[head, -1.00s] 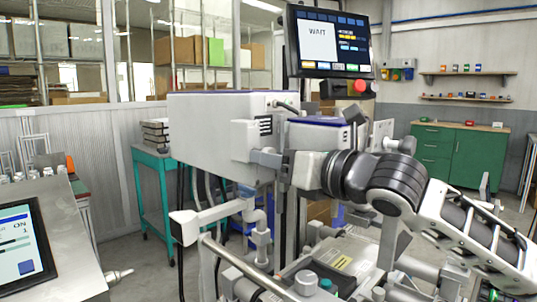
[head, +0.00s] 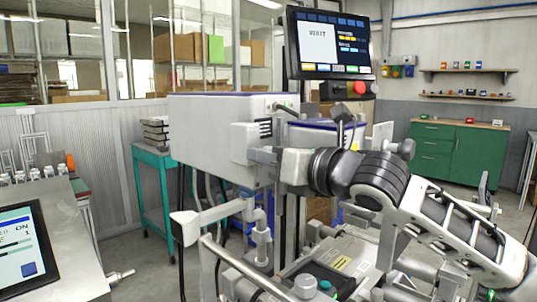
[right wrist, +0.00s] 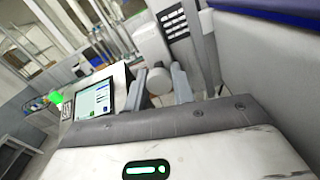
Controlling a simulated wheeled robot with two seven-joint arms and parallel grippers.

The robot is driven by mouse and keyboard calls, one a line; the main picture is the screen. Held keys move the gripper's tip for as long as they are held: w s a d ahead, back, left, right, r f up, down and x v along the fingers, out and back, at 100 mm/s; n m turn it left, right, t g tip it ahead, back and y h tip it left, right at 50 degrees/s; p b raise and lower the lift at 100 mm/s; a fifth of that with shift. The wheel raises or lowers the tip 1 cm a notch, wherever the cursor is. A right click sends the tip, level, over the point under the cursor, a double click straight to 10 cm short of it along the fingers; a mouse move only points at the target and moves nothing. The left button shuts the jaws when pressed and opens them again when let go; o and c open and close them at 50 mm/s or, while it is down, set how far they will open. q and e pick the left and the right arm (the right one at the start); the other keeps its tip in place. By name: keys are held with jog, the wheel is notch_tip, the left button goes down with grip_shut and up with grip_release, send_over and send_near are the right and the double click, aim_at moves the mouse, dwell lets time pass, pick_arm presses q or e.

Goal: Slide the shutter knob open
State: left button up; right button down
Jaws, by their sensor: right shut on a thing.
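The white machine housing (head: 220,118) stands in the middle of the head view, with a lighter block (head: 243,141) and dark vents on its side. My right gripper (head: 262,156) reaches in from the right, beside that block. In the right wrist view, a round pale grey knob (right wrist: 159,81) sits between the two grey fingers of the right gripper (right wrist: 161,88), which is shut on it. In the head view the fingers hide the knob. The vented block (right wrist: 175,22) rises just beyond the fingers in the wrist view. My left gripper is not in view.
A monitor (head: 333,42) reading WAIT stands above the machine. A touch panel (head: 22,250) lies on a metal bench at left. Pipes and a pale angled fitting (head: 186,227) stand below the housing. A teal cart (head: 152,160) is behind; a green cabinet (head: 458,152) stands far right.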

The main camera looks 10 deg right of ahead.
notch_tip(320, 180, up, 3)
jog(key=shift+f+p, duration=0.15)
jog(key=shift+p, duration=1.05)
jog(key=shift+f, duration=0.15)
jog(key=c, duration=1.2)
grip_release()
jog(key=shift+o, duration=0.2)
jog(key=shift+s+d, duration=0.1)
jog(key=b+v, duration=0.2)
jog(key=v, duration=1.3)
jog(key=shift+s+d, duration=0.2)
jog(key=shift+s, duration=0.15)
jog(key=shift+f, duration=0.1)
